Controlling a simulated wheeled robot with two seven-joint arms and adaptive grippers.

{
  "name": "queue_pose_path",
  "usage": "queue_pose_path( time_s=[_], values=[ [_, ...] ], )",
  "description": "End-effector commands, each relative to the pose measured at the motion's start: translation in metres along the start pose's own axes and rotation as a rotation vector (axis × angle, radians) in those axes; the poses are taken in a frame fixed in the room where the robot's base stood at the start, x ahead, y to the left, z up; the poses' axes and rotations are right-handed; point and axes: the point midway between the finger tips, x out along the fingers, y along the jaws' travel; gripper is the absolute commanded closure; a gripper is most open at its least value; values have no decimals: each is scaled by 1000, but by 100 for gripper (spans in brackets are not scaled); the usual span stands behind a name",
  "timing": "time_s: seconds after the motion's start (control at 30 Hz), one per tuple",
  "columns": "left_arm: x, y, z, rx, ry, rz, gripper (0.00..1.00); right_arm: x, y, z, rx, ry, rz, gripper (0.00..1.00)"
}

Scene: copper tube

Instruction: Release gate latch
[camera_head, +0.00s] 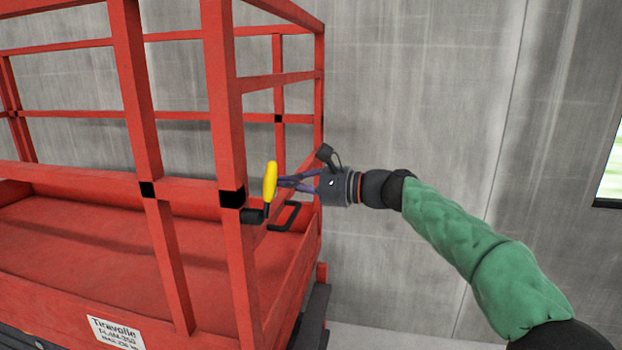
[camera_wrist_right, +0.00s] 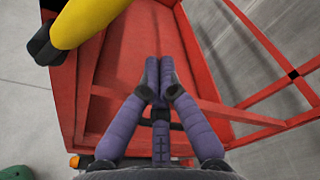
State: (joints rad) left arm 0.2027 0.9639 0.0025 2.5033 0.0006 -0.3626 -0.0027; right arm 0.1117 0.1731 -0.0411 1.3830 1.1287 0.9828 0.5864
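The gate latch has a yellow handle (camera_head: 270,181) that stands roughly upright at the corner post of the red lift. A black latch body (camera_head: 252,215) sits at its lower end, against the post. My right gripper (camera_head: 281,182) comes in from the right and overlaps the handle's right side in the head view. In the right wrist view the yellow handle (camera_wrist_right: 88,24) lies at upper left, apart from the fingertips. There the fingers of my right gripper (camera_wrist_right: 159,68) are together with nothing visible between them. My left gripper is out of view.
Red guard rails (camera_head: 218,100) rise around the lift's red platform (camera_head: 90,240). A black loop (camera_head: 285,217) sits just below my right gripper. A grey wall (camera_head: 420,90) stands behind, with open room to the right of the lift.

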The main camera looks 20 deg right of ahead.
Motion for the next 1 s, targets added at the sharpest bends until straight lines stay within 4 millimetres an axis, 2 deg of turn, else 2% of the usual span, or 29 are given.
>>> queue_pose_path(
  time_s=[0.03, 0.2, 0.33, 0.8, 1.0],
  values=[
    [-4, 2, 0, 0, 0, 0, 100, 10, -1, 2, 1, -2, 2, 100],
    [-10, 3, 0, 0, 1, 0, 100, 0, -2, 25, -2, 0, -2, 100],
    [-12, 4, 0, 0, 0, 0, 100, -4, -1, 34, -1, 1, -2, 100],
    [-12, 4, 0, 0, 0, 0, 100, -5, 0, 38, -1, 1, -1, 100],
    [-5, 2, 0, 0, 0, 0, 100, -6, 0, 40, -35, 0, -7, 100]
  ],
)
